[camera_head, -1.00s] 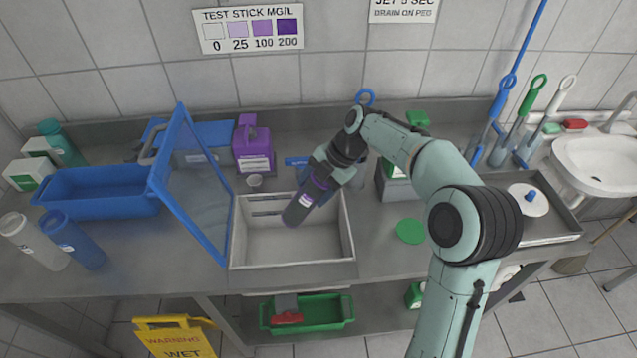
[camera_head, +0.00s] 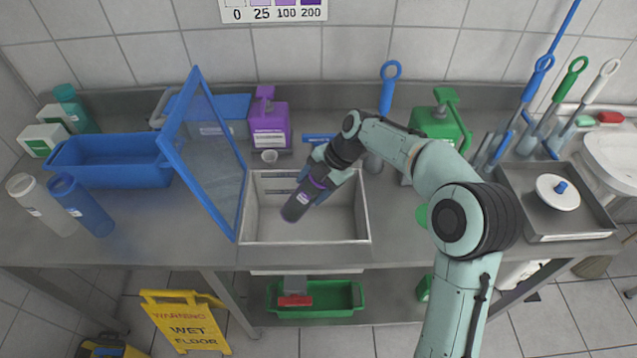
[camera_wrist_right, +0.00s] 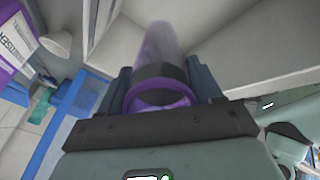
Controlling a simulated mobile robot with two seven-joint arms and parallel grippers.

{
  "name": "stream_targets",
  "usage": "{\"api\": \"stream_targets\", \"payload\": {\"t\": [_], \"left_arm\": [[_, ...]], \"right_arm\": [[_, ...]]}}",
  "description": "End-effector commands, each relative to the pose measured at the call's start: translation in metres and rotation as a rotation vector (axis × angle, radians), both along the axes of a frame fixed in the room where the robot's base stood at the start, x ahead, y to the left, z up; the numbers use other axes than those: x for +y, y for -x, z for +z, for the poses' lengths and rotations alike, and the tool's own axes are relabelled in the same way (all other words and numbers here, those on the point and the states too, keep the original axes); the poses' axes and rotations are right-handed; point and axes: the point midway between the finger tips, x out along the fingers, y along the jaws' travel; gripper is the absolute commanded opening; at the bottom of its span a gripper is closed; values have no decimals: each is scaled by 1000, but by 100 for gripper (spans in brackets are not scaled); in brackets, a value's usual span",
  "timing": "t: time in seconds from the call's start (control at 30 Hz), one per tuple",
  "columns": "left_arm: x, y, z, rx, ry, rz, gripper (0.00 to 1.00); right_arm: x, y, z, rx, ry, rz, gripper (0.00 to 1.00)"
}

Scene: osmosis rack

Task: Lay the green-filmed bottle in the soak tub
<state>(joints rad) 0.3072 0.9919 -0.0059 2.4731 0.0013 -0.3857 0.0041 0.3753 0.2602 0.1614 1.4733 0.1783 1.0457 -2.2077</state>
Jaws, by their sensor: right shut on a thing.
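My right gripper (camera_head: 322,180) is shut on a purple-tinted bottle (camera_head: 298,205) with a dark collar and a small pale label. The bottle is tilted, its far end pointing down and left over the open grey tub (camera_head: 305,243). I cannot tell whether it touches the tub's floor. In the right wrist view the bottle (camera_wrist_right: 160,50) sits between the two fingers of the gripper (camera_wrist_right: 163,90), pointing away from me. No green film can be made out on it. My left gripper is out of view.
A blue-framed clear lid (camera_head: 203,160) stands raised at the tub's left side. Behind are a purple jug (camera_head: 268,125), a small cup (camera_head: 269,156) and a green jug (camera_head: 440,124). A tray (camera_head: 560,215) lies right.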

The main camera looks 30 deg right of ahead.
Motion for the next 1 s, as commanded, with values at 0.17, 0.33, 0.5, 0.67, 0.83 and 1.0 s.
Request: {"api": "stream_targets", "payload": {"t": [0.17,0.33,0.5,0.67,0.83,1.0], "left_arm": [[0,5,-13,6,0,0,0],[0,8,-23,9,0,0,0],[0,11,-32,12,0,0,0],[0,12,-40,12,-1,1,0],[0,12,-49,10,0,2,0],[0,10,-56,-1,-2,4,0]], "right_arm": [[7,-4,-17,0,-1,0,13],[13,-8,-30,1,0,2,13],[20,-12,-43,0,-1,1,13],[26,-16,-56,0,-1,1,13],[32,-19,-70,0,-1,0,13],[38,-23,-82,0,0,1,13]]}}
